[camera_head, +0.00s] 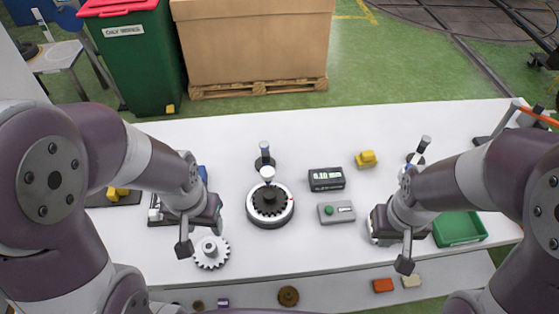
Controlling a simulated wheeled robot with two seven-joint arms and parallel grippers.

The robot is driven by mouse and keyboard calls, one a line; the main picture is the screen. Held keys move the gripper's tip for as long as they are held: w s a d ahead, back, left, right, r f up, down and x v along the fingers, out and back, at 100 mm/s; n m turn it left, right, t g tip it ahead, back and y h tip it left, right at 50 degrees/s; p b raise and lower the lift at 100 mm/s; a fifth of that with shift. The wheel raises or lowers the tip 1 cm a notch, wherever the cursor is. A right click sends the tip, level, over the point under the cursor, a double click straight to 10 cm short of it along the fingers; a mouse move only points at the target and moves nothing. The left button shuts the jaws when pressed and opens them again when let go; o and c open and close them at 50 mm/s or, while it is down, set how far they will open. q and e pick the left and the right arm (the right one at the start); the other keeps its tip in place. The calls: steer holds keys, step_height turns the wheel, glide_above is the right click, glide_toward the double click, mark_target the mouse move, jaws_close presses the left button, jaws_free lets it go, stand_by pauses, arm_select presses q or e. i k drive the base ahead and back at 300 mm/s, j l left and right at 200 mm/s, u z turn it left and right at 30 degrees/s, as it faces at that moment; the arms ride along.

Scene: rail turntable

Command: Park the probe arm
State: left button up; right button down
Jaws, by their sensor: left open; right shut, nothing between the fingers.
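The probe arm (264,157) appears as a dark post with a grey-blue top, standing behind the turntable (270,217). A white knob-like part (267,173) shows above the turntable; whether it belongs to the probe arm I cannot tell. A dark gear (268,205) sits on the turntable. My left gripper (201,235) is open and empty, left of the turntable and near a white gear (211,257). My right gripper (404,257) is shut and empty, right of the turntable near the table's front edge, apart from the probe arm.
A display reading about 0.10 mm (326,179) and a grey box with a green button (345,213) stand right of the turntable. A yellow block (366,159), another upright post (423,146) and a green tray (461,229) lie further right. A lower shelf holds an orange block (383,286).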

mark_target(267, 173)
steer(key=l, duration=0.45)
steer(key=i+l+z, duration=0.15)
steer(key=l, duration=0.7)
steer(key=i+z, duration=0.05)
